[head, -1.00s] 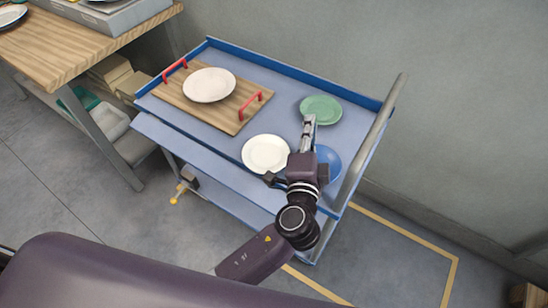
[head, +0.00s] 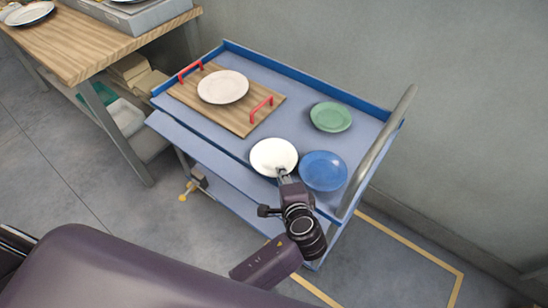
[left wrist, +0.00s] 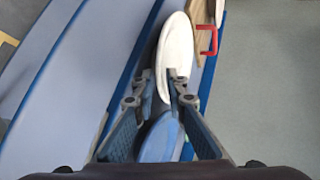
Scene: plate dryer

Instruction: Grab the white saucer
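The white saucer (head: 272,153) lies near the front edge of the blue cart's top, left of a blue plate. My left gripper (head: 281,172) is at its near rim in the head view. In the left wrist view, the white saucer (left wrist: 178,45) reaches between the two fingers (left wrist: 162,85), which stand apart on either side of its rim. I see no clear grip on it; finger contact is hard to tell. My right gripper is in neither current view.
The blue plate (head: 323,171) sits close to the right of my left gripper. A green plate (head: 331,117) lies farther back. A wooden tray (head: 240,120) with red handles carries another whitish plate (head: 222,87). A metal rail (head: 380,148) bounds the cart's right side.

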